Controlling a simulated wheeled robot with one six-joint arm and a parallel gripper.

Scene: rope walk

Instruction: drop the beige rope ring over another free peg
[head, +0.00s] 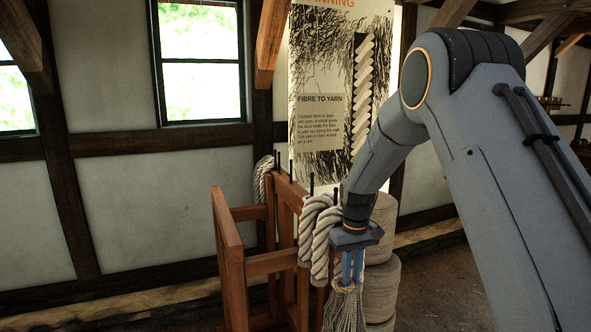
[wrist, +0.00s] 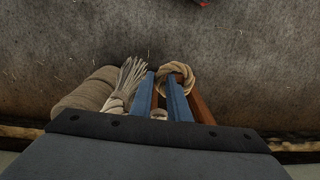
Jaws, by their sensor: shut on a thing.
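The beige rope ring (wrist: 178,70) shows at the fingertips of my gripper (wrist: 165,85) in the wrist view. My gripper is shut on it. In the head view my gripper (head: 351,268) points down at the near right end of the wooden rack (head: 272,263), with the ring (head: 344,288) partly visible at its blue fingertips. Thin dark pegs, such as one bare peg (head: 290,167) and another (head: 311,184), stand up along the rack's top. My arm and the coils hide part of the rack's near end.
Thick pale rope coils (head: 318,232) hang on the rack, with another (head: 263,180) at its far end. A grey frayed bundle (head: 348,312) hangs below my gripper. Large stacked coils (head: 382,285) stand behind. A poster (head: 335,110) hangs behind the rack. Floor at right is open.

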